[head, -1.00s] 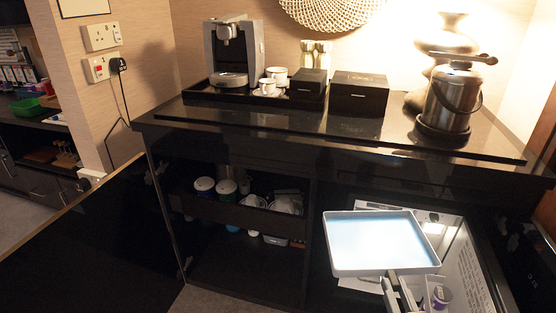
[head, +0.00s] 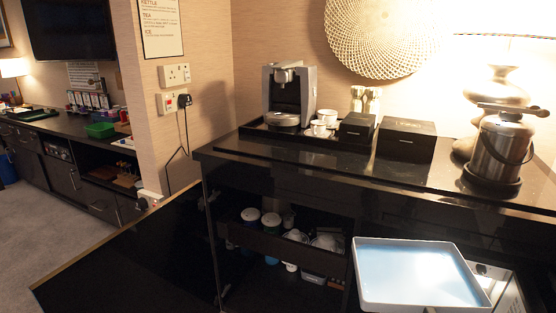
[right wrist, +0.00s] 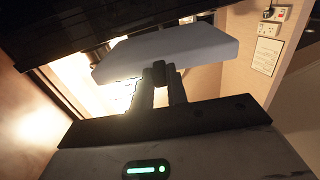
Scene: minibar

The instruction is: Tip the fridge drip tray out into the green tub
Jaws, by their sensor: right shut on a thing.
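The drip tray (head: 395,306) is a shallow white tray holding pale blue liquid, at the lower right of the head view, and looks roughly level. In the right wrist view the tray (right wrist: 170,48) is seen edge-on, with my right gripper (right wrist: 160,75) shut on its near edge. In the head view that gripper is almost wholly below the frame. The green tub (head: 100,130) stands on the far counter at the left, well away from the tray. My left gripper is not in view.
The black minibar counter (head: 300,165) carries a coffee machine (head: 290,95), cups, boxes and a steel ice bucket (head: 502,150). The open fridge (head: 510,295) is behind the tray. An open dark door (head: 130,265) juts out left. Grey floor (head: 50,235) is free at far left.

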